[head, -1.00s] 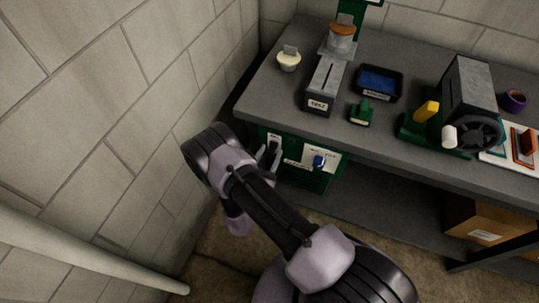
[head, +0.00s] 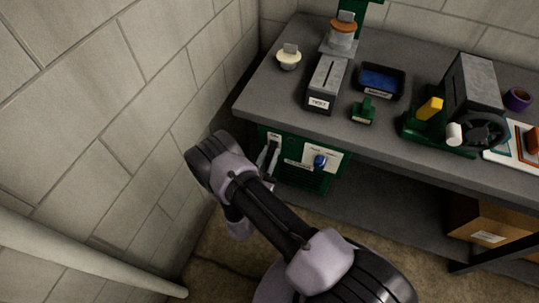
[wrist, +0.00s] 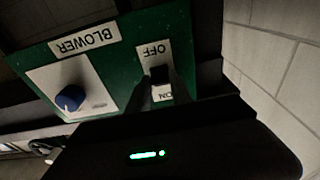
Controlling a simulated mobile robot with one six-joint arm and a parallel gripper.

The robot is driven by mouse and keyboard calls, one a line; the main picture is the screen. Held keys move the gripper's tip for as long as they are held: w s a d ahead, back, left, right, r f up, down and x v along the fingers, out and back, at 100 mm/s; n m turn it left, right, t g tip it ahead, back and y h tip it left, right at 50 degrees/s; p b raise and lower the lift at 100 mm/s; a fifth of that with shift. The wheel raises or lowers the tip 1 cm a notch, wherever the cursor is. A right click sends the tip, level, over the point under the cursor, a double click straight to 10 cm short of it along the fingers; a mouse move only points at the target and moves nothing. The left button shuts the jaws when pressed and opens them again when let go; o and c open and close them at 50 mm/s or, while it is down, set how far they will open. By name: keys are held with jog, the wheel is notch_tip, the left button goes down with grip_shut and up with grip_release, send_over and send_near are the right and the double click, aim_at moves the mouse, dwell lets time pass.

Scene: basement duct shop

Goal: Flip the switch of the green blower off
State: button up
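The green blower (head: 302,179) is a panelled box under the left end of the workbench. In the wrist view its face (wrist: 119,71) appears upside down, with a BLOWER label and a white switch plate (wrist: 154,51). The plate reads OFF at the picture's top and ON at its bottom. A black switch (wrist: 160,74) sits between the words; which way it is set I cannot tell. My gripper (head: 268,157) is at the plate, its dark fingers (wrist: 162,88) apart on either side of the switch's ON end. Contact is unclear, and nothing is held.
A blue knob (head: 320,161) is on the blower beside the switch. The bench top (head: 270,100) overhangs above my gripper and holds a blue tray, a grey slotted box and green machines. A block wall (head: 150,110) stands close on the left. A cardboard box (head: 487,222) sits lower right.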

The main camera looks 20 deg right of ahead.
jog(key=o, duration=0.3)
jog(key=shift+a, duration=0.1)
jog(key=p+v, duration=0.3)
jog(key=v, duration=1.4)
jog(key=shift+s+f, duration=0.15)
jog(key=shift+s, duration=0.05)
